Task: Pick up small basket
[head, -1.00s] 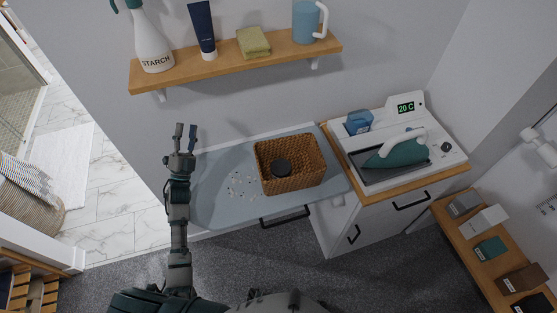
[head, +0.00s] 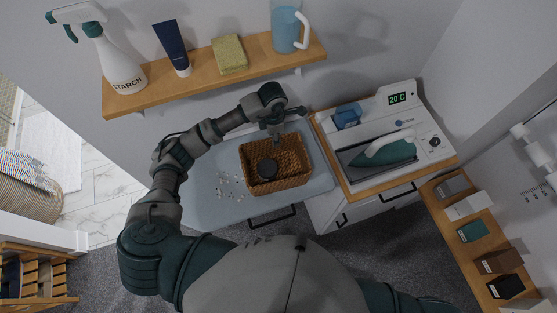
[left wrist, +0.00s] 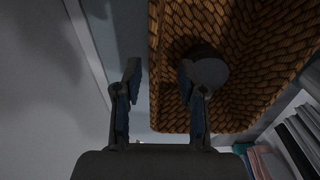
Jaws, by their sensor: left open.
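The small basket (head: 290,178) is brown woven wicker and sits on the blue-grey ironing surface. A dark round object (head: 267,169) lies in it. My left gripper (head: 277,137) points down at the basket's back rim, with its fingers small and partly hard to see in the head view. In the left wrist view the gripper (left wrist: 165,75) is open. One finger is left of the basket's edge and the other is over the basket weave (left wrist: 235,95). I cannot tell whether either finger touches it. My right gripper is out of view.
The blue-grey surface (head: 210,205) has small white bits left of the basket. A shelf (head: 200,77) with a starch bottle (head: 120,65), a tube, a sponge and a jug (head: 286,28) hangs above. A teal iron (head: 385,152) stands at the right.

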